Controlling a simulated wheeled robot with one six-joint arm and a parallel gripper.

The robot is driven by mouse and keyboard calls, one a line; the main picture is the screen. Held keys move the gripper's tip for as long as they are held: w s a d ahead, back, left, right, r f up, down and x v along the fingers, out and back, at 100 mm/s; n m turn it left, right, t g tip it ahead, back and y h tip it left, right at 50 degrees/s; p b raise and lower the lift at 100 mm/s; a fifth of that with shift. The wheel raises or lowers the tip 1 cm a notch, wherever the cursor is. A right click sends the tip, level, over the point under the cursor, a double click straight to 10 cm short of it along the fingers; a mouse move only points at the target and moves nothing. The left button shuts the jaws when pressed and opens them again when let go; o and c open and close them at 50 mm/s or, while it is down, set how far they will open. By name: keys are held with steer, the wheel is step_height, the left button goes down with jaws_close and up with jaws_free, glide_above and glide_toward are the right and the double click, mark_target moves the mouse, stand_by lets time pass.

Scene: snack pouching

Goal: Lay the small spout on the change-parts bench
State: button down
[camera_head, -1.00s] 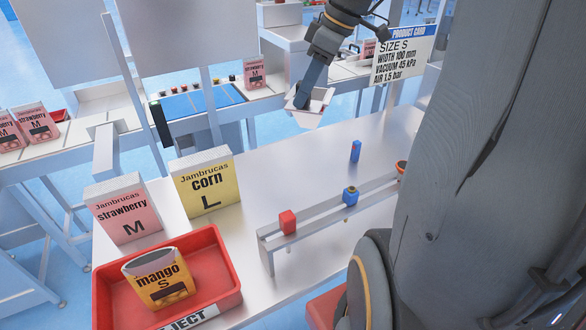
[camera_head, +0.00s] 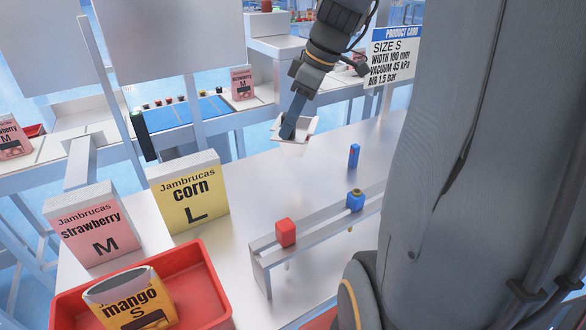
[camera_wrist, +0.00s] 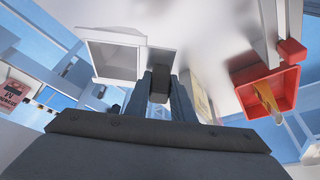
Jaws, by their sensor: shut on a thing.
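My gripper (camera_head: 289,127) is shut on the small spout (camera_head: 307,127), a white, open, square-mouthed funnel piece. In the head view the spout is in the air at the far edge of the grey-white bench (camera_head: 290,190). Its height above the bench top is hard to tell. In the wrist view the spout (camera_wrist: 112,57) shows at the upper left, held by its tab between the fingers (camera_wrist: 160,85). The fingers partly hide it in both views.
A rail (camera_head: 318,232) on the bench carries a red block (camera_head: 286,232) and a blue block (camera_head: 355,202). A small blue piece (camera_head: 354,156) stands behind it. A red reject tray (camera_head: 205,290) holds a mango pouch (camera_head: 135,300). Corn (camera_head: 188,195) and strawberry (camera_head: 92,225) packs stand beside it.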

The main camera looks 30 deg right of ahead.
step_height(320, 180, down, 8)
steer(key=p, duration=0.1)
stand_by(0.4)
steer(key=shift+f, duration=0.1)
steer(key=c, duration=1.5)
jaws_free()
steer(key=shift+c, duration=0.2)
steer(key=b+v, duration=0.2)
steer(key=v, duration=1)
steer(key=shift+r, duration=0.25)
